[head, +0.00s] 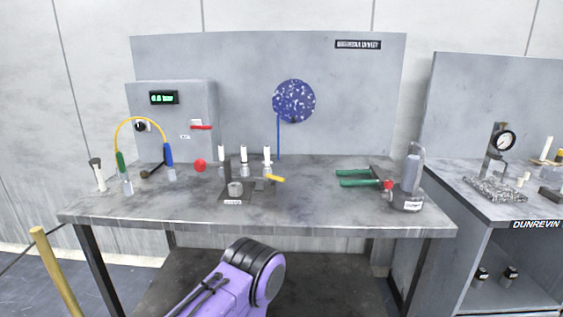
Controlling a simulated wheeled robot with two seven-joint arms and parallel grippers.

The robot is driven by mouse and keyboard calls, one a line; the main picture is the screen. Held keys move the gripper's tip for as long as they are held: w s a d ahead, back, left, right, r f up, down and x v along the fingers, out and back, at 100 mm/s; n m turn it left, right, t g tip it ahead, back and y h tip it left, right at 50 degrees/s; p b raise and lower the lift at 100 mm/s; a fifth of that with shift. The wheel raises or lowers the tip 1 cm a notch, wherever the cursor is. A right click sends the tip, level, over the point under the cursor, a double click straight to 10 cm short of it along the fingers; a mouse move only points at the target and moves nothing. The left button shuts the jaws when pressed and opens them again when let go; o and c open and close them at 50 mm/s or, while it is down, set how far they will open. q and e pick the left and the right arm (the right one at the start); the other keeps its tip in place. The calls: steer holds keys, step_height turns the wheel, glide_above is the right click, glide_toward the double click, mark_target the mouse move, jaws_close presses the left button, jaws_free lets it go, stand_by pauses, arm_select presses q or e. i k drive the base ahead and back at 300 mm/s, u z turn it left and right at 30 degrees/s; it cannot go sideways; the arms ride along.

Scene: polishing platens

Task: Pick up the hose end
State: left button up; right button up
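A yellow hose (138,119) arches up at the left of the grey workbench. Its left end has a green sleeve (121,165) and its right end a blue sleeve (168,155). Each sleeve stands upright over a pale metallic piece near the bench top. I cannot tell how the ends are held there. One of my purple arm links shows at the bottom centre, below the bench front. Neither of my grippers can be seen.
On the bench (320,215) stand a small plate with a metal cup (235,188), several white-topped posts, green-handled pliers (358,178) and a grey canister (411,172). A grey box with a green display (164,97) rises behind the hose. The front strip is clear.

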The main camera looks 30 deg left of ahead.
mark_target(266, 162)
steer(key=u, duration=1.3)
